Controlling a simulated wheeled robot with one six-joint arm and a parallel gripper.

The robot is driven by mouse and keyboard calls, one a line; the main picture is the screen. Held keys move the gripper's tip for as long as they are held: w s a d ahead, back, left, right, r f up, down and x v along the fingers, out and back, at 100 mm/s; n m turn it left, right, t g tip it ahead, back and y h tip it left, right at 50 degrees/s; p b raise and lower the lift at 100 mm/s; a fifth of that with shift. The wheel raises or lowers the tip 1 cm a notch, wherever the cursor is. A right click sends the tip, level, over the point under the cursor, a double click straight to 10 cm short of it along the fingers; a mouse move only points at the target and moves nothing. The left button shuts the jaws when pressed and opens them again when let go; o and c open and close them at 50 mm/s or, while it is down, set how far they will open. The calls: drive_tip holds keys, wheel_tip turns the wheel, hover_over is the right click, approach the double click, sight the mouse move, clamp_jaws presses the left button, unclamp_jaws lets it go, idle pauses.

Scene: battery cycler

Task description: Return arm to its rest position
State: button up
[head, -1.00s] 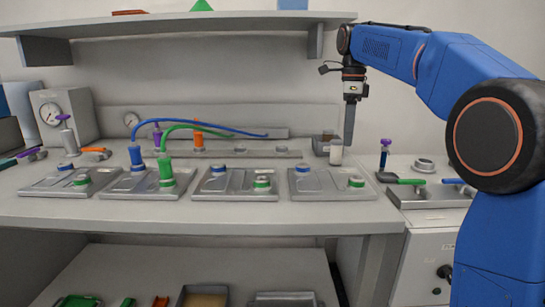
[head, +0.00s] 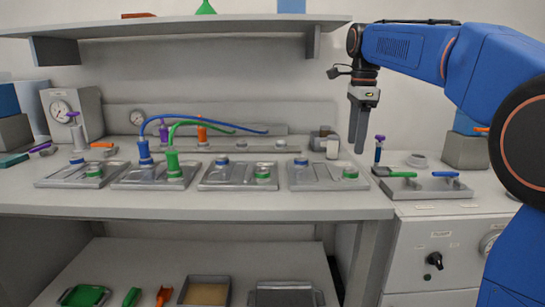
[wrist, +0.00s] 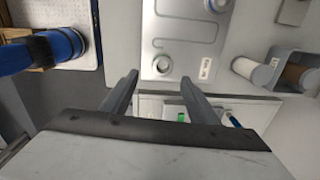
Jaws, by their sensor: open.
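My gripper (head: 358,148) hangs pointing down from my blue arm, above the right end of the bench (head: 230,203). In the wrist view my gripper (wrist: 158,92) has its two fingers spread apart with nothing between them. A metal plate (wrist: 188,30) lies below and beyond the fingers in that view. In the head view the gripper is just right of a white cylinder (head: 332,149) and left of a purple-handled tool (head: 379,150).
Several metal plates with blue and green fittings line the bench, the rightmost plate (head: 318,180) nearest my gripper. Blue (head: 144,151) and green (head: 173,162) connectors carry curved cables. A shelf (head: 180,28) hangs above. A grey cabinet (head: 430,250) with a tray (head: 430,187) stands right.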

drive_tip(key=s+d+f+n+t, duration=0.1)
drive_tip(key=s+d+f+n, duration=0.1)
drive_tip(key=s+f+n, duration=0.5)
drive_tip(key=s+d+f+n+t, duration=0.1)
drive_tip(key=s+d+f+n, duration=0.15)
drive_tip(key=s, duration=0.95)
drive_tip(key=s+d+f+n+t, duration=0.1)
drive_tip(key=s+f+n+t, duration=0.1)
drive_tip(key=s+f+n, duration=0.7)
drive_tip(key=s+f, duration=0.7)
drive_tip(key=f, duration=0.1)
